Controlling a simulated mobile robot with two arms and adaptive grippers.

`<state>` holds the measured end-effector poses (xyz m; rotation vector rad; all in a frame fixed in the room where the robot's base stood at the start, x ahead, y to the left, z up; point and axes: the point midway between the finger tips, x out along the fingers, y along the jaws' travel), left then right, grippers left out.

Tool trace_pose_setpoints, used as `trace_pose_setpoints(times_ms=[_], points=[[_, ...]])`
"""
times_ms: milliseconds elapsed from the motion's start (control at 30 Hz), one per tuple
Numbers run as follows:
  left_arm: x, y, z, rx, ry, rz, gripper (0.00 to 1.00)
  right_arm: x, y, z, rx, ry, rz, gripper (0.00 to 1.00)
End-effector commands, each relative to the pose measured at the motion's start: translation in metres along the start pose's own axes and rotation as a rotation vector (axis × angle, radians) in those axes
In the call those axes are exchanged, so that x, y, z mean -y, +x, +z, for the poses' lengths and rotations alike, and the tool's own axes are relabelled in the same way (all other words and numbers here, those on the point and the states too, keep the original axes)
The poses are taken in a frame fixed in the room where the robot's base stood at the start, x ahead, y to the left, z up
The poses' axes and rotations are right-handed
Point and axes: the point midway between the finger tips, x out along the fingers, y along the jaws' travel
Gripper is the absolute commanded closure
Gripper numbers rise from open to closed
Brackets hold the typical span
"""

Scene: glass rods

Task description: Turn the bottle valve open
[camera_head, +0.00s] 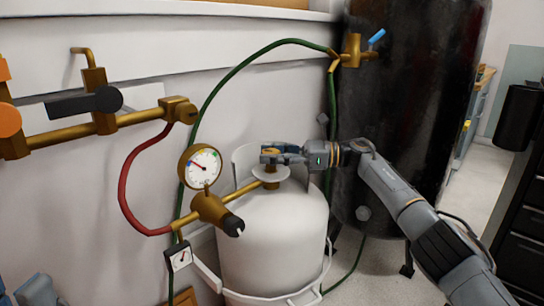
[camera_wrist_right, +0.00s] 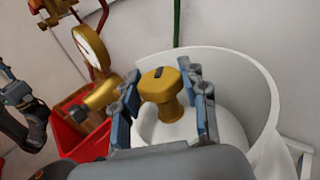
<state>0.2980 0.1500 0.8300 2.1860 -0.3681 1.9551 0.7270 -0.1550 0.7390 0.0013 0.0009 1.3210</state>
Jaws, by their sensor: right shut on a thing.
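The white gas bottle (camera_head: 272,240) stands upright against the wall, with a brass valve at its top. The yellow valve knob (camera_wrist_right: 158,84) has a dark slot on top and sits between the blue-padded fingers of my right gripper (camera_head: 270,155) in the right wrist view. My right gripper comes in from the right, shut on the knob, and partly covers it in the head view. A grey part of my left arm (camera_head: 36,290) shows at the lower left; whether its gripper is open is unclear.
A pressure gauge (camera_head: 203,165) and brass regulator (camera_head: 210,207) stand left of the valve. A red hose (camera_head: 124,190) and green hose (camera_head: 230,70) run nearby. A large black tank (camera_head: 405,100) stands behind on the right. A red crate (camera_wrist_right: 75,135) is below left in the wrist view.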

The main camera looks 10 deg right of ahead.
Motion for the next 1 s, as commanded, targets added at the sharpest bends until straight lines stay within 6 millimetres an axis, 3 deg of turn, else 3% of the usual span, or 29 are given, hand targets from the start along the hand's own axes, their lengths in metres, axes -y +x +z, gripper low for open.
trace_pose_setpoints(times_ms=[200, 233, 333, 733, 1000], points=[[0.000, 0.000, 0.000, -0.001, 0.000, 0.000, 0.62, -0.001, 0.000, 0.000, 0.000, 0.000, 0.002, 0.88], [0.000, 0.000, 0.000, -0.001, 0.000, 0.000, 0.62, -0.001, 0.000, 0.000, 0.000, 0.000, 0.002, 0.53], [0.000, 0.000, 0.000, -0.001, 0.000, 0.000, 0.62, -0.001, 0.000, 0.000, 0.000, 0.000, 0.002, 0.33], [0.000, -0.001, 0.001, 0.004, 0.001, 0.000, 0.62, 0.000, -0.007, 0.000, 0.000, 0.000, -0.002, 0.33], [0.000, 0.000, 0.000, 0.002, 0.000, 0.000, 0.62, 0.001, -0.057, 0.000, 0.000, 0.000, -0.005, 0.33]])
